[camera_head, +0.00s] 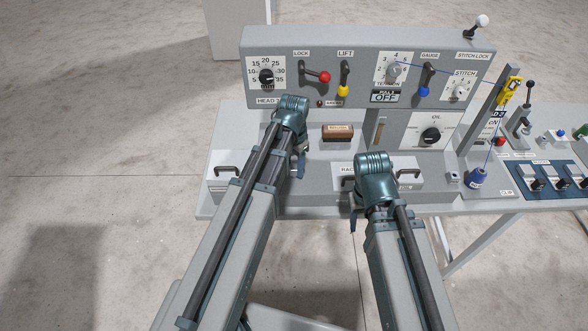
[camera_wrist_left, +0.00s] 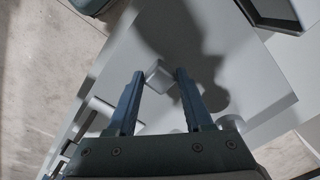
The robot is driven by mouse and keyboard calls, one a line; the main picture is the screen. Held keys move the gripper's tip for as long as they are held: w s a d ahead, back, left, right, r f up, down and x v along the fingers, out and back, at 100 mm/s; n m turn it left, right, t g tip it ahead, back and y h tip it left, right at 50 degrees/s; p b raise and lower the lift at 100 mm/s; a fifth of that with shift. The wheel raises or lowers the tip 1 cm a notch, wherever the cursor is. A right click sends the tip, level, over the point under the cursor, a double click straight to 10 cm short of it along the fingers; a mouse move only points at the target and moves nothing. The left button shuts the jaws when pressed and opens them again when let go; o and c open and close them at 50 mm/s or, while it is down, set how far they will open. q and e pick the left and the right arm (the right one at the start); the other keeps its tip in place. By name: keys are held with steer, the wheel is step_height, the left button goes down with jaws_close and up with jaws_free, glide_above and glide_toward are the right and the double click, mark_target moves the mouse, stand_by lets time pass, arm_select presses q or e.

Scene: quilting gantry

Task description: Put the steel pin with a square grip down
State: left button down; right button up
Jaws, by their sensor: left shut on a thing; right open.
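My left gripper (camera_head: 300,168) is over the console's work surface, left of the middle, and mostly hidden behind my own wrist in the head view. In the left wrist view its two fingertips (camera_wrist_left: 158,73) are shut on the steel pin with a square grip (camera_wrist_left: 158,78), seen as a small light grey block. The pin's lower end cannot be made out. My right gripper (camera_head: 355,215) is open near the console's front edge, right of the left one, largely hidden by its wrist.
The grey console's upright panel (camera_head: 300,90) carries dials and levers behind my grippers. A brown block (camera_head: 338,132) lies between my arms. Drawer handles (camera_head: 228,171) stand at the front left. A blue thread cone (camera_head: 476,178) and a yellow part (camera_head: 510,91) stand at the right.

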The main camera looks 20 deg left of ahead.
mark_target(294, 167)
arm_select(q)
steer(key=shift+r, duration=0.1)
steer(key=shift+c, duration=1.5)
jaws_free()
step_height(294, 167, up, 12)
steer(key=p, duration=1.2)
steer(key=s+d+n+y, duration=0.1)
steer(key=s+d+n, duration=0.1)
steer(key=s+d, duration=0.8)
steer(key=s, duration=0.4)
steer(key=shift+s+d, duration=0.25)
steer(key=shift+d, duration=0.05)
